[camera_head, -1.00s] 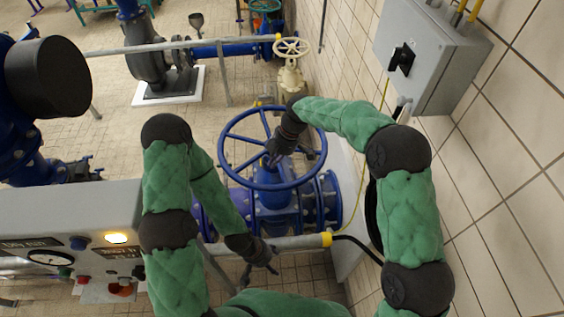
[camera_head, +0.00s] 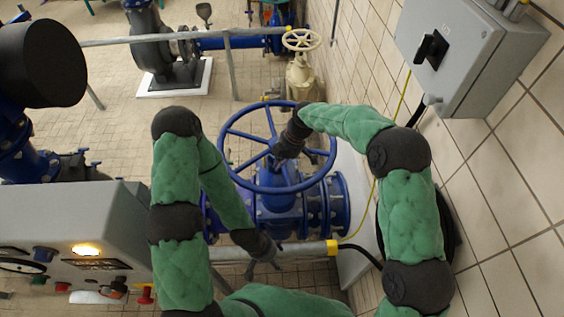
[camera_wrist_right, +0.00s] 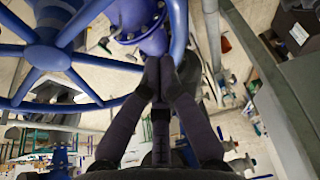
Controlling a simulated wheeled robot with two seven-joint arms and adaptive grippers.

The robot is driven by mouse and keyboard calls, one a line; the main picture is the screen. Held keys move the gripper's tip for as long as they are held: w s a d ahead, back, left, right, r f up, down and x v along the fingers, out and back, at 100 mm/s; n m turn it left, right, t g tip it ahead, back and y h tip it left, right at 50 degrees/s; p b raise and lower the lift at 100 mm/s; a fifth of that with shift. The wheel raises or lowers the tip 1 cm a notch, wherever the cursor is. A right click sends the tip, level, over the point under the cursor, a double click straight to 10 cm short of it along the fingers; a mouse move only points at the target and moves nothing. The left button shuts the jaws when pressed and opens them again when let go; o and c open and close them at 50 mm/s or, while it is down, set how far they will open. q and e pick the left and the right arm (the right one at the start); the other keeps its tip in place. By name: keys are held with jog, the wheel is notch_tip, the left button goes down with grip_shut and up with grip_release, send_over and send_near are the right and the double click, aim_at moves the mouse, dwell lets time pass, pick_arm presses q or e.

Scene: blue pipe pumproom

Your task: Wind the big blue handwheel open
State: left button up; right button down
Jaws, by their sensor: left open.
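The big blue handwheel (camera_head: 229,146) sits on a blue valve (camera_head: 277,217) in the middle of the head view. Its rim, spokes and hub (camera_wrist_right: 45,56) fill the left of the right wrist view. My right gripper (camera_head: 279,160) reaches over the far right rim, its fingers inside the wheel. In the right wrist view its fingertips (camera_wrist_right: 158,66) are together, with nothing visible between them. Contact with the rim or a spoke is unclear. My left gripper (camera_head: 263,268) is open, below and in front of the valve, apart from the wheel.
A grey rail (camera_head: 300,248) with a yellow band runs in front of the valve. A grey switch box (camera_head: 465,55) hangs on the tiled wall at right. A control panel (camera_head: 75,230) stands lower left. A cream valve (camera_head: 300,75) stands behind the wheel.

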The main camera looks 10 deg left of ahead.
pick_arm(q)
jog(key=shift+w+r+p, duration=0.15)
jog(key=shift+r+p, duration=1)
jog(key=shift+r, duration=0.1)
pick_arm(e)
notch_tip(320, 180, down, 9)
jog(key=d, duration=0.1)
jog(key=shift+w+r, duration=0.2)
jog(key=shift+w, duration=0.1)
pick_arm(q)
jog(key=shift+f, duration=0.15)
pick_arm(e)
jog(key=shift+w+d, duration=0.1)
jog(key=shift+d, duration=0.1)
